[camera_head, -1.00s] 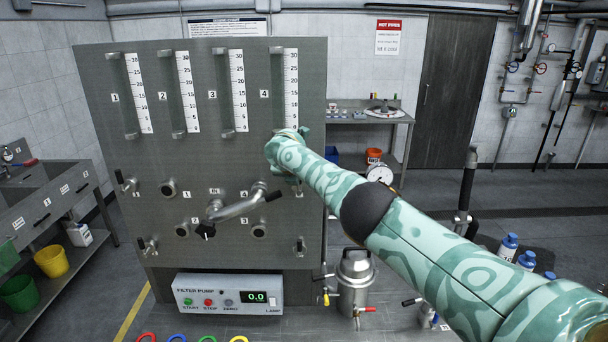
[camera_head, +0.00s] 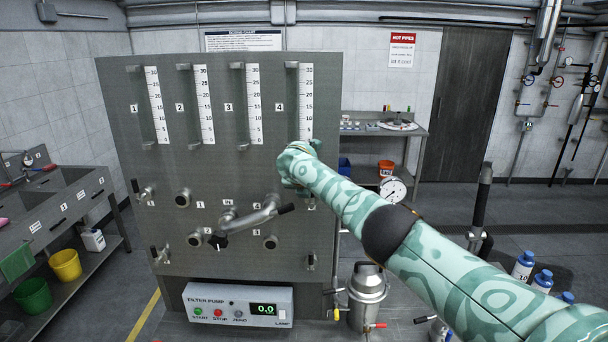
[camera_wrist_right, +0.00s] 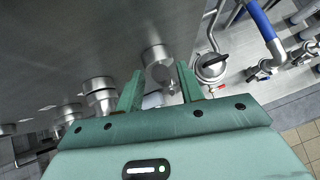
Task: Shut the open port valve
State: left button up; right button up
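The grey panel (camera_head: 240,170) carries several small valves with black handles. They show at upper left (camera_head: 145,193), lower left (camera_head: 160,255) and lower right (camera_head: 311,261); one at upper right (camera_head: 311,204) is partly hidden by my right arm. I cannot tell which valve is open. A bent metal pipe (camera_head: 245,219) with black handles crosses the panel's middle. My right gripper (camera_wrist_right: 157,88) is open in the right wrist view. A round metal fitting (camera_wrist_right: 158,58) shows beyond and between its fingertips, with no visible grip on it. My left gripper is not in view.
Glass gauges numbered 1 to 4 (camera_head: 205,105) line the panel's top. A filter pump box (camera_head: 238,305) sits below it, with a steel canister (camera_head: 367,290) to its right. Sinks (camera_head: 62,205) stand at left, blue-capped bottles (camera_head: 524,264) at right.

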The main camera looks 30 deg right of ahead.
jog(key=v, duration=1.5)
jog(key=shift+b, duration=0.45)
jog(key=shift+d, duration=0.1)
